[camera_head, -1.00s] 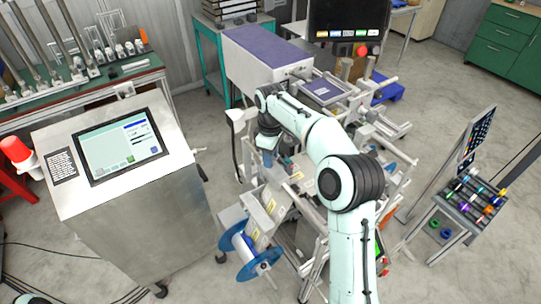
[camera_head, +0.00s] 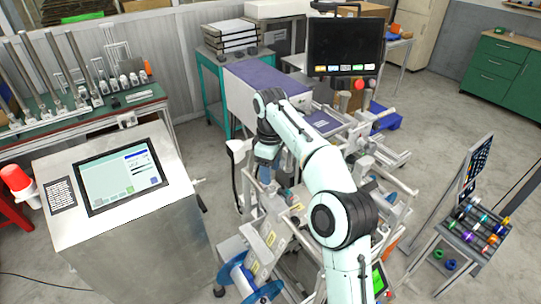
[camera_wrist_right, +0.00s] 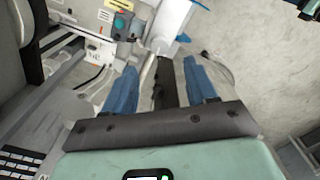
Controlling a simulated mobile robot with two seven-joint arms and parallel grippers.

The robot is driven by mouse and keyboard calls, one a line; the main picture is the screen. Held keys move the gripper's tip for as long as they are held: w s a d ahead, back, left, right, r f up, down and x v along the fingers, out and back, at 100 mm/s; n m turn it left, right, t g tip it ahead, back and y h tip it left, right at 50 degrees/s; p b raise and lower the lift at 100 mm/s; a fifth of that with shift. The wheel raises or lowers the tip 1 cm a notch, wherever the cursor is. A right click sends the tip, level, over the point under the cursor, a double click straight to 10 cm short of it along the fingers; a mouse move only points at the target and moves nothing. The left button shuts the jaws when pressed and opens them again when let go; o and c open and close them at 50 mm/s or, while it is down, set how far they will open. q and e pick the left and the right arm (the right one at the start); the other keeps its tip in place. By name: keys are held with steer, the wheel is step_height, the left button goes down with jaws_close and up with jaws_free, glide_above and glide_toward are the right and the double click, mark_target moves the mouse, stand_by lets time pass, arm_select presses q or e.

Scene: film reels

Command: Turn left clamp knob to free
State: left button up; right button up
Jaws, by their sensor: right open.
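My right gripper (camera_head: 267,180) points down over the left side of the film machine (camera_head: 262,240), beside its frame. In the right wrist view my right gripper (camera_wrist_right: 162,82) has its two blue fingers spread apart. A dark, narrow part (camera_wrist_right: 165,92) shows between the fingers; I cannot tell whether it is the left clamp knob or whether the fingers touch it. A white and blue part (camera_wrist_right: 170,25) lies just beyond the fingertips. The knob cannot be made out in the head view, where the arm and gripper cover part of the machine. My left gripper is not in view.
A control console with a screen (camera_head: 120,177) stands left of the machine. A blue reel (camera_head: 262,293) sits at the machine's near end. A rack of coloured rolls (camera_head: 475,232) stands to the right. In the right wrist view a box with a teal knob (camera_wrist_right: 122,20) is at the top.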

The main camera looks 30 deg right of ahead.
steer(key=shift+r, duration=2.75)
